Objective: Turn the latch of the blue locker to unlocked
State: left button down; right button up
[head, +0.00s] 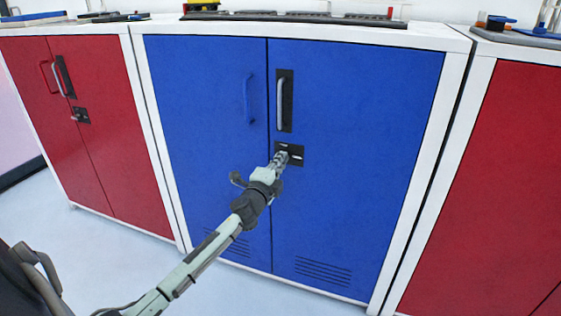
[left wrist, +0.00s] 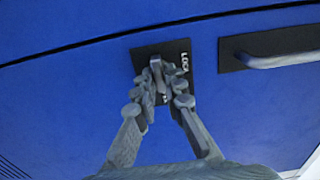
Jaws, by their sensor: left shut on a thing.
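The blue locker (head: 350,110) stands in the middle of the head view with both doors shut. Its latch plate (head: 297,159) is a small dark plate on the right door, beside the door seam and below the handle. My left gripper (head: 281,158) is at this plate, its fingers shut on the latch. In the left wrist view the latch (left wrist: 156,63) sits between the fingertips of the left gripper (left wrist: 160,72), on the dark plate with partly visible white lettering. The fingers hide part of the latch and lettering. My right gripper is not in view.
The right door's grey handle (head: 280,101) is above the latch, and a blue handle (head: 248,99) is on the left door. Red lockers stand on the left (head: 95,130) and right (head: 500,180). Tools lie on the locker tops. Pale floor is clear in front.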

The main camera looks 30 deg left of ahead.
pick_arm(q)
jog(key=shift+w+r+m, duration=0.1)
jog(key=shift+r+m, duration=0.15)
jog(key=shift+m, duration=0.05)
jog(key=c, duration=1.7)
grip_release()
jog(key=shift+o, duration=0.5)
jog(key=shift+f, duration=0.2)
jog(key=v, duration=1.2)
jog(key=shift+r, duration=0.1)
